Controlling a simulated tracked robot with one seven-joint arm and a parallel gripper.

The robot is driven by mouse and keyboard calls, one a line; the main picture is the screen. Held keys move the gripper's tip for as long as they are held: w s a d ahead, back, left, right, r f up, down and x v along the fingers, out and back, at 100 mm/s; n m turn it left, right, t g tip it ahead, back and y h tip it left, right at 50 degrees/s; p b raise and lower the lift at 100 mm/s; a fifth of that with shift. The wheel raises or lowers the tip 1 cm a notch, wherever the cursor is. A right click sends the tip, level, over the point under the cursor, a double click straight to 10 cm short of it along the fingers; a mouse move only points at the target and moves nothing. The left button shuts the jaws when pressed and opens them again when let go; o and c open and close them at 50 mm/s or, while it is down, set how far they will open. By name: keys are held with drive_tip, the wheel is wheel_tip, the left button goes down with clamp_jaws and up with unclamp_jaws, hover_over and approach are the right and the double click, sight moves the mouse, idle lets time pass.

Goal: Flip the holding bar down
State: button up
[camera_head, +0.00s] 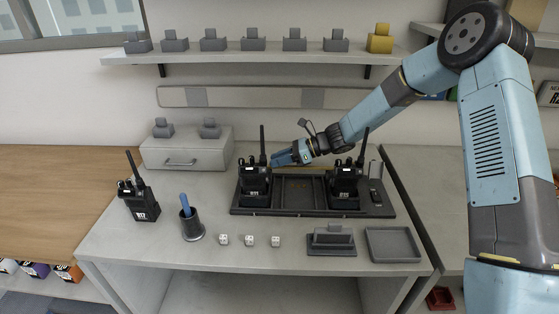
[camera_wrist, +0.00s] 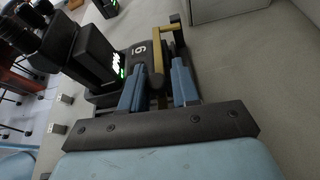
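The black charging dock (camera_head: 300,210) stands on the grey table, with a radio (camera_head: 254,183) in its left bay and a radio (camera_head: 345,183) in its right bay. The middle bay looks empty. My gripper (camera_head: 283,157) is low behind the dock, just right of the left radio's antenna. In the wrist view, a brass-coloured bar with a dark end, seemingly the holding bar (camera_wrist: 156,46), stands between the spread fingers of my gripper (camera_wrist: 159,72). I see gaps beside the bar, so the fingers look open around it. A black part marked 6 (camera_wrist: 140,55) lies beside it.
A loose radio (camera_head: 140,202), a pen cup (camera_head: 192,226), several white dice (camera_head: 249,240), a grey holder (camera_head: 331,241) and an empty tray (camera_head: 392,245) are on the table. A grey drawer box (camera_head: 186,151) stands behind left. A shelf (camera_head: 255,56) runs above.

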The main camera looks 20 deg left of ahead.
drive_tip(key=shift+o, duration=1.3)
drive_tip(key=v, duration=1.4)
drive_tip(key=shift+f, duration=0.1)
drive_tip(key=shift+c, duration=0.4)
